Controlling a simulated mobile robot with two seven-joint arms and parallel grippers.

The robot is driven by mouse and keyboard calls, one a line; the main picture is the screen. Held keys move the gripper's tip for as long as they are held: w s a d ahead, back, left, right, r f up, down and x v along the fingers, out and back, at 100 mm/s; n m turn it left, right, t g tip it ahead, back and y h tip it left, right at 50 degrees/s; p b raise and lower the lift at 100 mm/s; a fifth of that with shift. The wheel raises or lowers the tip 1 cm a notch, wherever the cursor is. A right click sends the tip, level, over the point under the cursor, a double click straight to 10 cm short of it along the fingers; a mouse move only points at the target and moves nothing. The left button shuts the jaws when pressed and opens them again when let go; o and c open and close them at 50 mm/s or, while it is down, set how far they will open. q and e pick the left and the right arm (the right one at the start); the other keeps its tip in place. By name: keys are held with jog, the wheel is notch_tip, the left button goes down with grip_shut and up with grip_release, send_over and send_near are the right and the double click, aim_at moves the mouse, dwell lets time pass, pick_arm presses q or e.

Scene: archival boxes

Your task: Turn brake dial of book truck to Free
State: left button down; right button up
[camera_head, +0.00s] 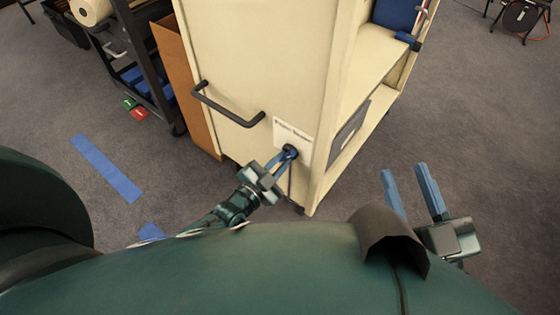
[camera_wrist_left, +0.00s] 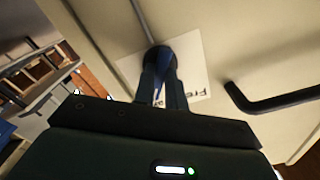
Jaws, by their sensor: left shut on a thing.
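The cream book truck (camera_head: 255,70) stands in front of me, with a white label plate (camera_head: 305,140) low on its end panel. A dark round brake dial (camera_head: 290,151) sits at the label's lower left. My left gripper (camera_head: 285,156) is shut on the dial. In the left wrist view the fingers (camera_wrist_left: 162,80) close around the dark dial (camera_wrist_left: 158,57), and part of the label (camera_wrist_left: 192,82) shows letters like "Fre"; the rest is hidden by the fingers. The dial's exact setting cannot be read. My right gripper (camera_head: 411,190) is open and empty, right of the truck.
A black handle (camera_head: 227,105) juts from the truck's end panel, left of the dial; it also shows in the left wrist view (camera_wrist_left: 275,100). A dark cart (camera_head: 150,70) and brown board (camera_head: 185,80) stand left.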

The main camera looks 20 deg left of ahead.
pick_arm(q)
jog(key=n, duration=0.7)
jog(key=shift+p, duration=0.35)
jog(key=n, duration=0.4)
jog(key=shift+n, duration=1.3)
pick_arm(e)
jog(key=shift+f, duration=0.1)
pick_arm(q)
jog(key=c, duration=1.4)
grip_release()
jog(key=shift+c, duration=0.2)
